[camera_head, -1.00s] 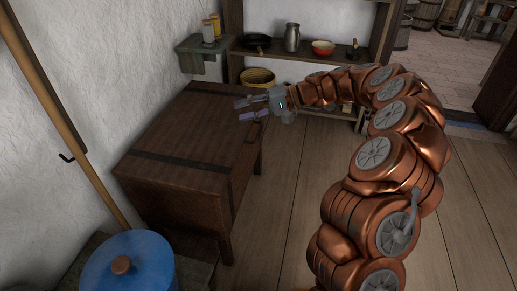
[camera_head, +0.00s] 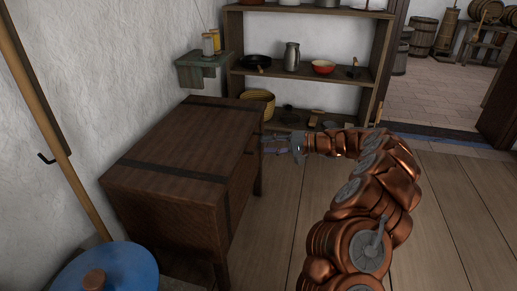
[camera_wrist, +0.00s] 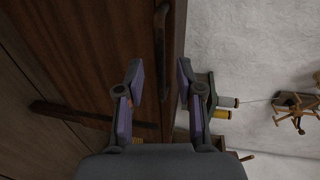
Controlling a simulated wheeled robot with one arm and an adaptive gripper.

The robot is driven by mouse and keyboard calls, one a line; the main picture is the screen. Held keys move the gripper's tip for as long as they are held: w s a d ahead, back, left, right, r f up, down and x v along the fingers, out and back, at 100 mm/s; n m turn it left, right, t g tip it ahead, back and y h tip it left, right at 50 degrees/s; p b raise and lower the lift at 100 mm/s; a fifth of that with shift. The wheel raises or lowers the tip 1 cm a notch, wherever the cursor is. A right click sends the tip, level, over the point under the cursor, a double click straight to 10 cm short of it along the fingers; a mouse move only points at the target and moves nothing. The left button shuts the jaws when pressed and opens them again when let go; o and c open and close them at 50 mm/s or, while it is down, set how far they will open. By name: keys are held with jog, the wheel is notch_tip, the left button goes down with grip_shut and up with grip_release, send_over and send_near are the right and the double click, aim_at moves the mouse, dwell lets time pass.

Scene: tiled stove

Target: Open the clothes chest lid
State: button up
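The dark wooden clothes chest (camera_head: 165,213) stands against the left wall with its lid (camera_head: 190,140) closed. In the wrist view, the lid's edge and the chest front (camera_wrist: 95,50) run up the picture, which is turned sideways. A dark curved handle-like piece (camera_wrist: 160,25) shows near that edge. My gripper (camera_head: 268,144) is beside the chest's front, near its far end, at about lid height. In the wrist view, my gripper (camera_wrist: 160,82) has its two fingers apart with nothing held, one on each side of the lid edge region. Contact cannot be told.
A small green wall shelf (camera_head: 203,67) with jars is above the chest's far end. A wooden shelf unit (camera_head: 305,70) with pans and a jug stands behind. A blue lidded pot (camera_head: 125,270) is at the near left. Plank floor (camera_head: 460,215) is clear to the right.

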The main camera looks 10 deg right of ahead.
aim_at(258, 144)
jog(key=b+x, duration=0.1)
jog(key=x, duration=0.3)
jog(key=shift+a+f, duration=0.1)
grip_shut()
dwell(0.6)
